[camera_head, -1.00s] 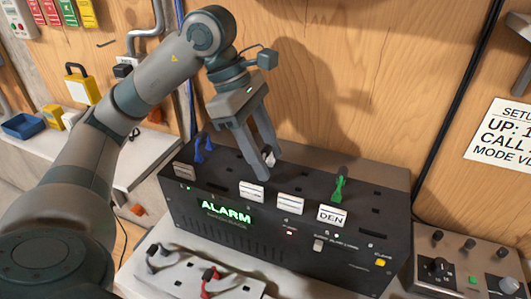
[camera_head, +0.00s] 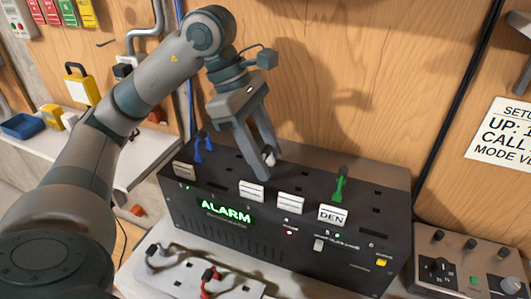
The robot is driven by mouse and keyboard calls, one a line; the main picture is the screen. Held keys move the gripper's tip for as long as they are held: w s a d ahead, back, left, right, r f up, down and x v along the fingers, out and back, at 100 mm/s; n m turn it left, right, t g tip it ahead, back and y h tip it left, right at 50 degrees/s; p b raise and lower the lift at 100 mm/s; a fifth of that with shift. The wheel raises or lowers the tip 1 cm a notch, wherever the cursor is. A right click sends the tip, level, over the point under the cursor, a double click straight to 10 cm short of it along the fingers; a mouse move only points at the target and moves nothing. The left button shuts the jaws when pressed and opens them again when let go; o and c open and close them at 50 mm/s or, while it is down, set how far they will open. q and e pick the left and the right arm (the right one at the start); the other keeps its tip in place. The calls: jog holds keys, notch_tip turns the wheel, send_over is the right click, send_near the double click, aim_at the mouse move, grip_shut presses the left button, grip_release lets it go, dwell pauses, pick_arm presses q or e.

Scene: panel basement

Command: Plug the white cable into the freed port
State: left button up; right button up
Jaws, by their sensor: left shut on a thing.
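My left gripper (camera_head: 265,168) points down at the top of the black alarm box (camera_head: 300,170). It is shut on the white cable plug (camera_head: 269,158), of which only a small white part shows between the fingers. The plug's lower end is hidden, so I cannot tell whether it sits in a port. A blue plug (camera_head: 198,150) stands at the box's left end. A green plug (camera_head: 340,187) stands behind the white DEN label (camera_head: 332,216). My right gripper is not in view.
A light panel (camera_head: 190,272) in front holds a red plug (camera_head: 207,283) and a dark grey plug (camera_head: 158,254). A knob console (camera_head: 468,262) stands at right. The wooden wall (camera_head: 350,70) rises close behind the box. A shelf with a yellow padlock (camera_head: 82,85) is at left.

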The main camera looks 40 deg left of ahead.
pick_arm(q)
jog(key=shift+a+f+b, duration=0.1)
jog(key=shift+f+b, duration=0.25)
dwell(0.6)
jog(key=o, duration=1.5)
jog(key=shift+a, duration=0.1)
